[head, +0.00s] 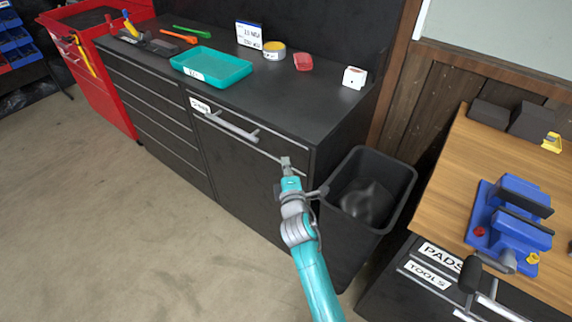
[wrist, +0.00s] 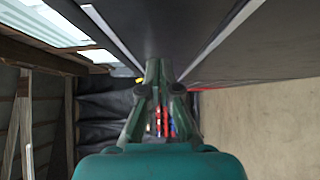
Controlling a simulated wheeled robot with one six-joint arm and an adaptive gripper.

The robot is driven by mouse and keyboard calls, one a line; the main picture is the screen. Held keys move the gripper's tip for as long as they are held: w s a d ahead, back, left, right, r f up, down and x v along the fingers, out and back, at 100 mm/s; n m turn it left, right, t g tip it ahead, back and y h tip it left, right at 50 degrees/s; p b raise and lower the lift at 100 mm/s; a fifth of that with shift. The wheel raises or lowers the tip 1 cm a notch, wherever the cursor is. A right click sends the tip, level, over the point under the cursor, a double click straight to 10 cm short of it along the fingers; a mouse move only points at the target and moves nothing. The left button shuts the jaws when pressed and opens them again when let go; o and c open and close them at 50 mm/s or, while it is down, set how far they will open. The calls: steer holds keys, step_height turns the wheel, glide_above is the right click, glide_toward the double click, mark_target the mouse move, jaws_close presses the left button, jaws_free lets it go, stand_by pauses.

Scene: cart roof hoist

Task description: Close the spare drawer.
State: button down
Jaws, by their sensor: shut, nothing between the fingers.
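A dark drawer (head: 262,142) with a grey bar handle (head: 232,126) sits under the black countertop. Its white label (head: 200,106) is too small to read surely, so I cannot tell for certain that it is the spare drawer. Its front looks about flush with the cabinet; any small gap cannot be made out. My gripper (head: 286,161) is at the right end of the cabinet front, right of the handle and apart from it. In the wrist view my gripper (wrist: 158,75) is shut and empty, with a dark cabinet surface beyond it.
A black bin (head: 398,190) stands right of the cabinet, close to my arm. A wooden bench (head: 450,175) with a blue vise (head: 510,220) and PADS (head: 440,256) and TOOLS (head: 428,275) labels is at right. A teal tray (head: 212,66) lies on the countertop. Floor at left is clear.

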steer(key=s, duration=1)
steer(key=shift+s+d, duration=0.15)
steer(key=shift+s, duration=0.25)
steer(key=shift+f, duration=0.1)
steer(key=s+d+f+m+g, duration=0.1)
steer(key=s+d+f+m, duration=0.15)
steer(key=s, duration=0.55)
steer(key=s+d+f+m, duration=0.2)
steer(key=s+d+f, duration=0.15)
steer(key=s, duration=0.35)
steer(key=s+d+f+m+g, duration=0.1)
steer(key=s+d+f+m, duration=0.25)
steer(key=s, duration=0.45)
steer(key=s+d+r+m, duration=0.2)
steer(key=s+r+m, duration=0.1)
steer(key=s, duration=0.5)
steer(key=s+d+r+m+h, duration=0.1)
steer(key=s+d+r+m, duration=0.1)
steer(key=s, duration=0.6)
steer(key=s+d+r+m+g+h, duration=0.1)
steer(key=s+d+r+m, duration=0.1)
steer(key=s+r+m, duration=0.3)
steer(key=s+m, duration=0.1)
steer(key=s, duration=0.3)
steer(key=shift+d, duration=0.3)
